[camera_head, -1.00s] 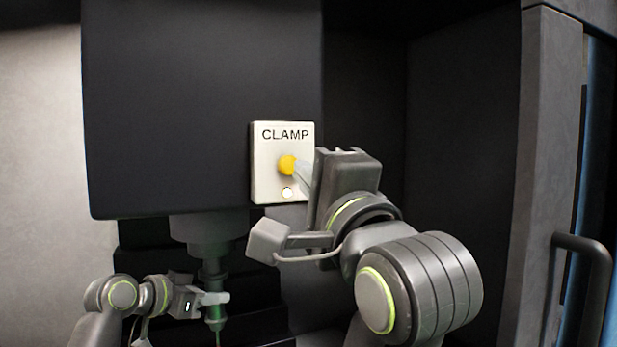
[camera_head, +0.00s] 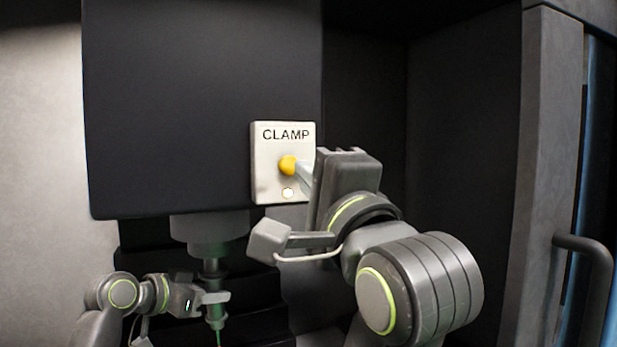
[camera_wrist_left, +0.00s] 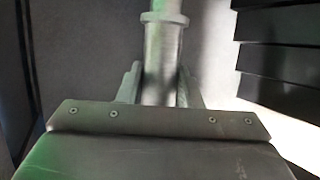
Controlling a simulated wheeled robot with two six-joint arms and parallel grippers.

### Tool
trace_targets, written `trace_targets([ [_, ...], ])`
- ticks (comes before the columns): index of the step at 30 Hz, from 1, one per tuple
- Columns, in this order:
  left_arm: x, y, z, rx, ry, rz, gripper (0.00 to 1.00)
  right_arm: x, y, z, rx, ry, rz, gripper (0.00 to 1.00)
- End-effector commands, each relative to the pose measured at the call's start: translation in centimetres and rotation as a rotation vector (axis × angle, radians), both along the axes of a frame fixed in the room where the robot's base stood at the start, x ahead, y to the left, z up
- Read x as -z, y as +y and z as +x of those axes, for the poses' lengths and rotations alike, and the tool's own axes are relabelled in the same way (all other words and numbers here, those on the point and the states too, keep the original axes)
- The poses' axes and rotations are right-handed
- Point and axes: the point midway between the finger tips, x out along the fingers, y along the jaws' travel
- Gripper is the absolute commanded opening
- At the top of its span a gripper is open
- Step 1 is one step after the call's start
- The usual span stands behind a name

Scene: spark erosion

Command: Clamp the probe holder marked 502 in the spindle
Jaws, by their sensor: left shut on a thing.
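My left gripper (camera_head: 214,298) is shut on the holder from the left. The left wrist view shows the holder (camera_wrist_left: 161,60) as a metal cylinder with a collar, between the two fingers (camera_wrist_left: 160,90). The marking 502 is not visible. My right gripper (camera_head: 303,174) has its fingertips at the yellow button (camera_head: 287,166) of the CLAMP panel (camera_head: 268,184); its finger opening cannot be made out.
The dark machine head (camera_head: 180,110) fills the upper left above the spindle. A small round pale lamp (camera_head: 288,193) sits below the yellow button. Dark stepped covers (camera_head: 262,300) stand behind the holder. A door frame with a handle (camera_head: 590,246) is at the right.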

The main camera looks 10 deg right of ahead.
Motion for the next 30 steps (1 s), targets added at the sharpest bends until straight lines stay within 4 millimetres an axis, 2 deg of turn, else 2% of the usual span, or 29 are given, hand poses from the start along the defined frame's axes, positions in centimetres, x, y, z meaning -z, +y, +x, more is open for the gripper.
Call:
trace_targets([
  [30, -1.4, 0.0, 0.0, 0.001, -0.004, -0.002, 0.00, 0.0, 0.0, 0.0, 0.000, 0.000, 0.000, 0.00],
])
